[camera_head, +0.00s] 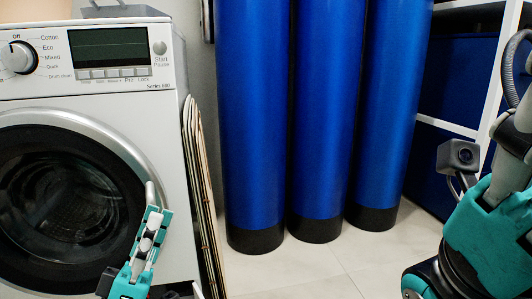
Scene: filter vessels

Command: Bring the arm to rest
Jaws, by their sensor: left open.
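My left gripper (151,217) is at the lower left of the head view, in front of the right part of the washing machine's door. It is teal and grey, points upward and is open, with nothing seen between its fingers. Part of my right arm (492,240), teal and dark grey with a small camera on it, shows at the right edge. The fingers of my right gripper are outside the picture. Three tall blue filter vessels (252,110), (323,110), (389,110) with black bases stand upright on the floor, apart from both arms.
A white washing machine (183,190) with a round dark door fills the left side. Thin flat panels (203,190) lean beside it. A white shelf frame with blue panels (455,80) stands at the right. Pale tiled floor (320,268) is clear in front of the vessels.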

